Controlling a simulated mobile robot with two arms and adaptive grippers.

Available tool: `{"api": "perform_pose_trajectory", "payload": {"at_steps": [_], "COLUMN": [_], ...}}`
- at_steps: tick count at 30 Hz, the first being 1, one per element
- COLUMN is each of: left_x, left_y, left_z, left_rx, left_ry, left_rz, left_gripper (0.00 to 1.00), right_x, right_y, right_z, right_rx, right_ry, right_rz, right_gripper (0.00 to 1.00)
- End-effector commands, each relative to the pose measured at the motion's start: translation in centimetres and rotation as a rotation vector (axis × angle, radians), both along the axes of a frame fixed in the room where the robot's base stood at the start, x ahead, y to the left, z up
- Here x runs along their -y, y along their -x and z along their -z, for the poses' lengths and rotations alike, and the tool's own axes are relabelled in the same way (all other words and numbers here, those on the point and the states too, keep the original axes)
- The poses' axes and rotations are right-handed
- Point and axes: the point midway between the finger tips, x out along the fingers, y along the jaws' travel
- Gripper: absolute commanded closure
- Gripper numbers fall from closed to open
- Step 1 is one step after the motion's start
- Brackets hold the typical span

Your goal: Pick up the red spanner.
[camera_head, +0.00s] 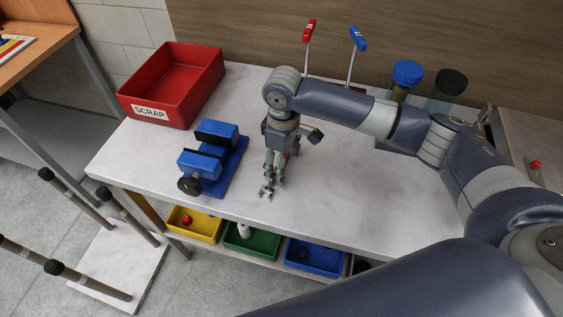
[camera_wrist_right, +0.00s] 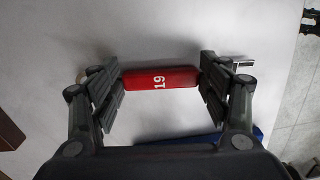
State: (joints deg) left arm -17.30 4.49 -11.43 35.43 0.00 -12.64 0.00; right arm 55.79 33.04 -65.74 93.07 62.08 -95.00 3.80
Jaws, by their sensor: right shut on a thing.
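The red spanner, marked 19, lies crosswise between the fingers of my right gripper in the wrist view (camera_wrist_right: 160,77). Its red handle touches the finger pads on both sides, and bits of its metal ends show past the fingers. In the head view my right gripper (camera_head: 274,174) points down over the white table, right of the blue vise. A metal end of the spanner (camera_head: 266,191) shows below the fingers; most of the handle is hidden. I cannot tell whether the spanner still touches the table. My left gripper is out of view.
A red SCRAP bin (camera_head: 171,86) stands at the table's back left, near the blue vise (camera_head: 214,158). Red-handled (camera_head: 309,31) and blue-handled (camera_head: 357,39) tools stand at the back. Lidded jars (camera_head: 407,74) are behind my arm. Yellow, green and blue bins sit below. The front right table is clear.

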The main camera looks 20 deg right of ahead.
Motion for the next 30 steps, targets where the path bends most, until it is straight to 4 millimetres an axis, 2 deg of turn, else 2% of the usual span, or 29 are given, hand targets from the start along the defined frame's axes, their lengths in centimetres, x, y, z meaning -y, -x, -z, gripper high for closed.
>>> {"api": "perform_pose_trajectory", "payload": {"at_steps": [5, 9, 24, 30], "left_x": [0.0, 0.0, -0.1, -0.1], "left_y": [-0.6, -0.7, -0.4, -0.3], "left_z": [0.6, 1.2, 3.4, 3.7], "left_rx": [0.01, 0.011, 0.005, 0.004], "left_ry": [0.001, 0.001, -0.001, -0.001], "left_rz": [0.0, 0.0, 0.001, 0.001], "left_gripper": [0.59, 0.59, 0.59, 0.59], "right_x": [0.0, -0.1, -9.2, -11.1], "right_y": [-0.1, -0.2, 8.5, 10.4], "right_z": [-1.4, -3.4, -4.4, -4.7], "right_rx": [0.005, 0.006, 0.002, 0.002], "right_ry": [-0.001, -0.003, -0.004, -0.002], "right_rz": [0.0, -0.001, -0.006, -0.003], "right_gripper": [0.56, 0.56, 0.56, 0.56]}}
